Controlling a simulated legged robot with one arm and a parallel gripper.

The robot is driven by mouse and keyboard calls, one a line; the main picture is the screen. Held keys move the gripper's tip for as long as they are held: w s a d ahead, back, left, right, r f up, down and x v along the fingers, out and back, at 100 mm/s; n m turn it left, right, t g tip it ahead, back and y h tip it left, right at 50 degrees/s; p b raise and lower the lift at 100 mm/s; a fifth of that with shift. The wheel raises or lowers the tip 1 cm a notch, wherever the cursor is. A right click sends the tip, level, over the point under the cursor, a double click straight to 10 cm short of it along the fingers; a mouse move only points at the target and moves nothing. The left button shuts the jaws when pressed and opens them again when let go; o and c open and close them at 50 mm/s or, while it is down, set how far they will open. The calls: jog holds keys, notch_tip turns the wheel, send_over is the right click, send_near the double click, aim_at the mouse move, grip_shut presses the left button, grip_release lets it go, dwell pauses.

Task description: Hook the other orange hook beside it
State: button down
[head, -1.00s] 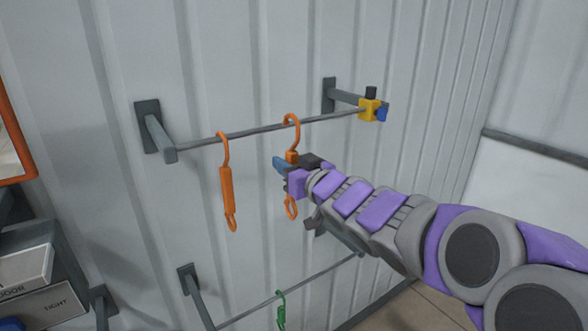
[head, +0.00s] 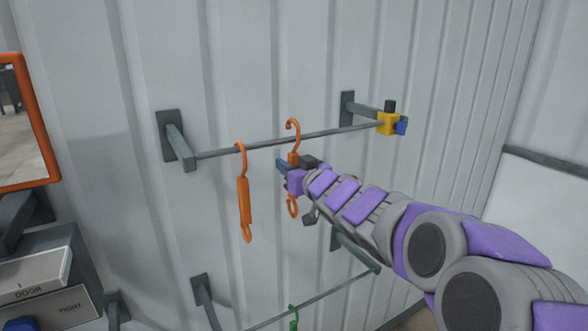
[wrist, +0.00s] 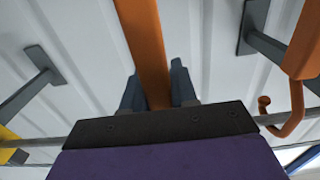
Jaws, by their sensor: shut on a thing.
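My gripper (head: 284,168) is shut on an orange hook (head: 294,159), which stands upright with its curved top above the upper bar (head: 325,133). Its lower loop shows below my gripper. I cannot tell whether the curve is around the bar or in front of it. The other orange hook (head: 244,202) hangs from the same bar to the left, apart from the held one. In the wrist view, the held hook's shaft (wrist: 146,45) lies between both fingers, and the hanging hook (wrist: 301,50) is at the right with its curl by the bar.
A yellow block (head: 388,123) with black and blue parts sits at the bar's right end. A lower bar (head: 330,291) carries a green hook (head: 293,316). An orange-framed panel (head: 50,130) and labelled boxes (head: 40,275) stand at the left.

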jog(key=f, duration=0.1)
jog(key=f+b, duration=0.1)
jog(key=f, duration=0.1)
jog(key=shift+w+d+f, duration=0.1)
jog(key=shift+w, duration=0.3)
dwell(0.4)
jog(key=c, duration=0.8)
grip_release()
jog(key=shift+s+b, duration=0.1)
jog(key=shift+b, duration=0.2)
